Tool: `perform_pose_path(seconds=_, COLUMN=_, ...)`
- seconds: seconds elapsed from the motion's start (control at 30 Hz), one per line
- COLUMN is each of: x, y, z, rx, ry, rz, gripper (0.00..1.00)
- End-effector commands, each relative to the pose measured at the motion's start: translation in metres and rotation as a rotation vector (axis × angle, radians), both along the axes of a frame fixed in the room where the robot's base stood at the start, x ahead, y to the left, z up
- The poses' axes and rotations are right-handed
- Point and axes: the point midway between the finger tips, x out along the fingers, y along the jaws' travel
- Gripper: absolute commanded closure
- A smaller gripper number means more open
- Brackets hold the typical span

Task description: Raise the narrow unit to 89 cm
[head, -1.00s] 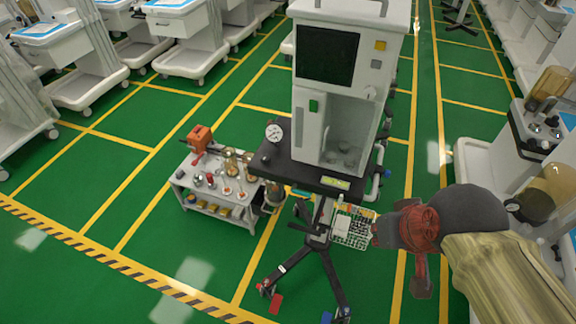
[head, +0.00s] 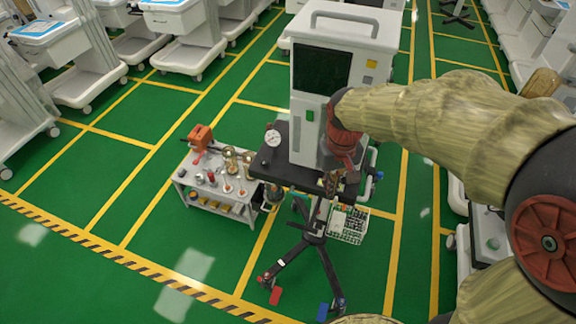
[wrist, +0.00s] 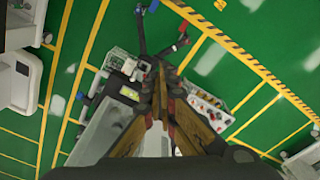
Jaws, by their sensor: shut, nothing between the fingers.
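The narrow unit is a tall white cabinet (head: 325,65) with a dark screen and a green square. It stands upright on a black platform (head: 275,165) above a column and a splayed wheeled base (head: 285,262). A red pedal (head: 275,296) and a blue pedal (head: 322,312) are by the base. My gripper (head: 332,188) is shut and empty, overlapping the platform's front right edge; contact cannot be told. In the wrist view, my gripper (wrist: 160,72) points down past the platform, beside a small lit display (wrist: 130,93). Its digits are unreadable. My arm hides the cabinet's lower right.
A low grey trolley (head: 240,214) with brass parts and an orange device (head: 200,136) stands close left of the unit. A wire basket (head: 350,225) hangs at the column's right. White carts line both sides.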

Motion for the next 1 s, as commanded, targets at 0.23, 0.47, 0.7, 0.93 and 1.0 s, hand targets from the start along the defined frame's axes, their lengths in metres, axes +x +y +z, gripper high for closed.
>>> perform_pose_path(seconds=0.23, x=0.066, y=0.032, z=-0.031, rx=-0.014, ry=0.081, rz=0.152, gripper=1.0)
perform_pose_path(seconds=0.47, x=0.125, y=0.063, z=-0.076, rx=-0.017, ry=0.131, rz=0.331, gripper=1.0)
perform_pose_path(seconds=0.7, x=0.174, y=0.088, z=-0.117, rx=-0.012, ry=0.14, rz=0.518, gripper=1.0)
perform_pose_path(seconds=0.93, x=0.237, y=0.107, z=-0.12, rx=-0.012, ry=0.063, rz=0.74, gripper=1.0)
perform_pose_path(seconds=1.0, x=0.25, y=0.111, z=-0.109, rx=-0.015, ry=0.033, rz=0.804, gripper=1.0)
